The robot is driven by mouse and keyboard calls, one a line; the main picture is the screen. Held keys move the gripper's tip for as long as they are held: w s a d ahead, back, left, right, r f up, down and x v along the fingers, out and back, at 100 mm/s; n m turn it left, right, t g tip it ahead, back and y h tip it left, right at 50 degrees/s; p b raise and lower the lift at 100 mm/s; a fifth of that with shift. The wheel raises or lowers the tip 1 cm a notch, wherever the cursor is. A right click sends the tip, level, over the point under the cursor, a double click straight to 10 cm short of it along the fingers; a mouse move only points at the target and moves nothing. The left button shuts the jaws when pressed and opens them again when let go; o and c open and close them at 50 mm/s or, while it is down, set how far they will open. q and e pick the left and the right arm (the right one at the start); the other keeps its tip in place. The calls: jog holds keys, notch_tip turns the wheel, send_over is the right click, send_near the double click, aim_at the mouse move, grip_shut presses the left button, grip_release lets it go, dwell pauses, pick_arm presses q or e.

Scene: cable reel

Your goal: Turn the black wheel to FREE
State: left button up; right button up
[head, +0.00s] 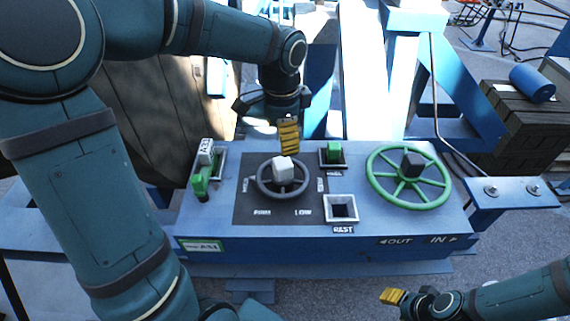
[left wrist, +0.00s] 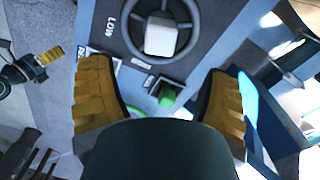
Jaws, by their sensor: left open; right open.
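The black wheel (head: 283,196) lies on a dark plate on top of the blue console, with a pale grey block at its hub. It also shows in the left wrist view (left wrist: 134,48), beyond my fingers. "LOW" is readable near its front right; the other labels around it are too small to read surely. My left gripper (head: 288,140) is above the wheel's far side, pointing down, with yellow finger pads. In the left wrist view its fingers (left wrist: 160,105) are wide apart with nothing between them. My right gripper (head: 393,297) is open and empty, low at the right, away from the console.
A blue frame and dark crates (head: 525,120) stand behind.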

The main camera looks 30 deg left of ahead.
aim_at(283, 161)
pick_arm(q)
notch_tip(283, 161, down, 11)
jog(key=shift+r+b, duration=0.1)
jog(key=shift+b, duration=0.3)
jog(key=c, duration=1.3)
jog(key=shift+w, duration=0.1)
